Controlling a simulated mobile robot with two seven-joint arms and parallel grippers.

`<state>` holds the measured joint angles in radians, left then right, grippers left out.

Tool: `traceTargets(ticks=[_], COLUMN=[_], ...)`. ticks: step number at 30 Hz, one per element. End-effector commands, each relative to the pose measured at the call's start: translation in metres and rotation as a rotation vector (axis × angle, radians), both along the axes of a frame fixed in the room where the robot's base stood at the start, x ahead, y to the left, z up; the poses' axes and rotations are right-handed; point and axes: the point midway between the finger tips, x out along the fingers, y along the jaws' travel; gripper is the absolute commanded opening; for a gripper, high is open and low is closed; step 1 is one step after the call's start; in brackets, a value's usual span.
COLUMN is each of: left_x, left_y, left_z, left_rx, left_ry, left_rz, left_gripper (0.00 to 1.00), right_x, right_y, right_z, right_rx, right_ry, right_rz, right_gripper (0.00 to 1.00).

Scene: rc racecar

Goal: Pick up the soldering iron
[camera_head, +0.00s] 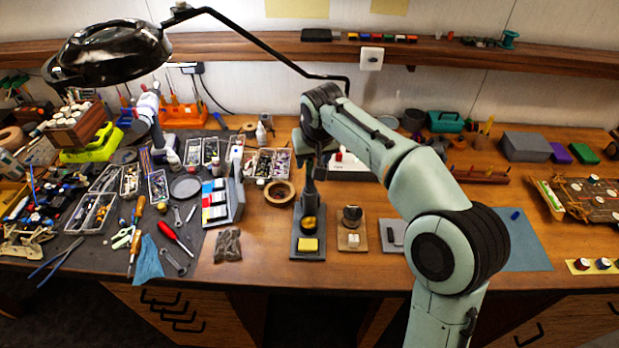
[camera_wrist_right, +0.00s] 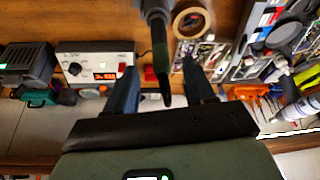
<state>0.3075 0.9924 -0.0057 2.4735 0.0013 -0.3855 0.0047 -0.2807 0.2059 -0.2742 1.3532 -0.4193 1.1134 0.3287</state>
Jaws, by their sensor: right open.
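The soldering iron (camera_wrist_right: 160,62) is a dark, slim tool that shows between the fingers of my right gripper (camera_wrist_right: 161,88) in the right wrist view, with a gap on each side. The right gripper is open. In the head view the right gripper (camera_head: 309,158) hangs under my wrist, above the iron's stand (camera_head: 308,212). The stand has a dark base with a yellow sponge (camera_head: 308,244) and a brass-coloured ball. My own wrist and gripper partly hide the iron there. My left gripper is not in view.
A white soldering station (camera_wrist_right: 78,62) with a red display stands close by. A tape roll (camera_head: 280,193) and parts trays (camera_head: 215,150) lie left of the stand. A lamp arm (camera_head: 265,48) reaches overhead. Bare wood (camera_head: 268,235) shows left of the stand's base.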

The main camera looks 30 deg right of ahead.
Motion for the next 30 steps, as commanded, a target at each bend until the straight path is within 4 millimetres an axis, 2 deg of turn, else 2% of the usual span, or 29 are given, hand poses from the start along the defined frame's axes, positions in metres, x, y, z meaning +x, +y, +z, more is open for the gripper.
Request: traceTargets(ticks=[5,12,21,22,24,27,30], left_x=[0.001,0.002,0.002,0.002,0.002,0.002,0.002], left_y=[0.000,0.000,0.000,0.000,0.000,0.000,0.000], left_z=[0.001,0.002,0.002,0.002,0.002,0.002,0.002], left_rx=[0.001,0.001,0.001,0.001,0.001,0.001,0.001], left_ry=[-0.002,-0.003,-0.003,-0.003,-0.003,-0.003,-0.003], left_rz=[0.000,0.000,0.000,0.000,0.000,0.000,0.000], left_gripper=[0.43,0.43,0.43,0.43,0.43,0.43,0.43], right_x=[0.005,0.017,0.020,0.020,0.020,0.020,0.020], right_y=[-0.001,-0.005,-0.005,-0.005,-0.005,-0.005,-0.005], right_z=[-0.013,-0.045,-0.051,-0.051,-0.051,-0.051,-0.050], right_rx=[-0.001,0.000,-0.001,0.000,-0.001,0.000,0.000], right_ry=[0.002,0.002,-0.001,-0.001,-0.001,-0.001,-0.002], right_rz=[0.001,0.000,0.001,0.001,0.001,0.001,0.001], right_gripper=[0.54,0.54,0.54,0.51,0.28,0.02,0.01])
